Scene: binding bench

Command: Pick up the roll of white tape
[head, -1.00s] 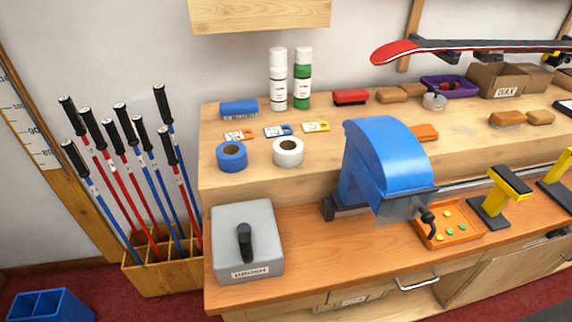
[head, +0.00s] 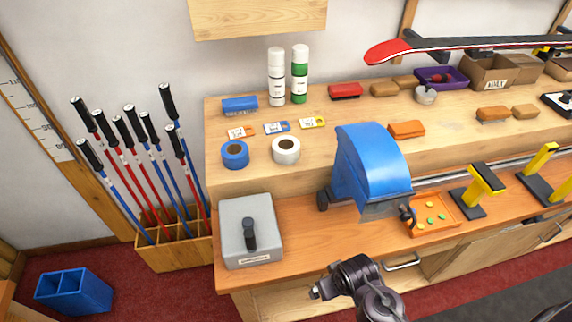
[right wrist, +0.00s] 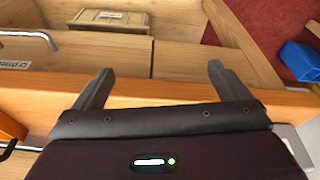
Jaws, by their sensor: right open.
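The roll of white tape (head: 286,159) lies flat on the raised wooden shelf of the bench, its hole facing up. A roll of blue tape (head: 235,161) lies just left of it, apart from it. In the right wrist view my right gripper (right wrist: 161,73) is open and empty, its two fingers spread near the wooden bench edge; no tape shows there. In the head view a dark jointed arm part shows at the bottom, in front of the bench and well below the tape. My left gripper is not in view.
A blue-hooded machine (head: 372,165) stands right of the white tape. A grey box with a black handle (head: 250,228) sits on the lower bench. Small cards (head: 277,128) and two spray bottles (head: 300,75) are behind the tape. Ski poles (head: 150,170) stand at left.

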